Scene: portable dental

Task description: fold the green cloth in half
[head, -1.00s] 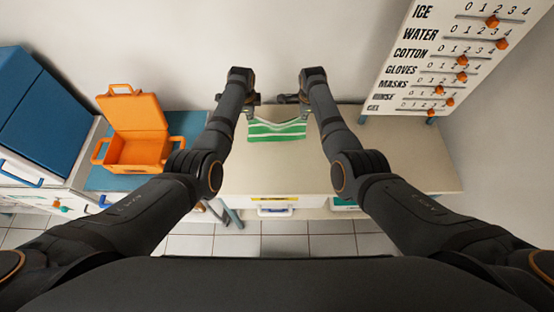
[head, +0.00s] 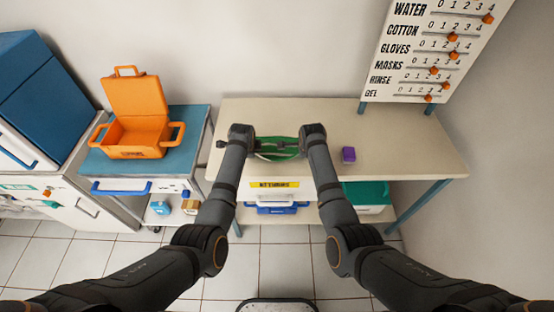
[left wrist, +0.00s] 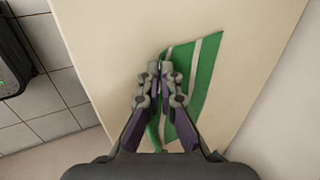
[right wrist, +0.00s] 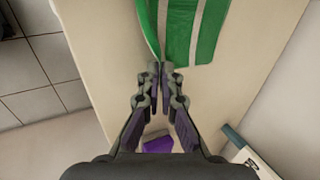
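In the right wrist view the cloth (right wrist: 190,25) spreads beyond the fingertips. My right gripper (right wrist: 161,70) has its fingertips together at the cloth's near corner. Whether the cloth lies flat or is lifted is hard to tell.
A purple block (head: 348,154) stands on the table (head: 410,140) right of my right gripper. An open orange case (head: 135,130) sits on a blue-topped cart at left. A slider board (head: 430,50) stands at the back right. The back of the table is clear.

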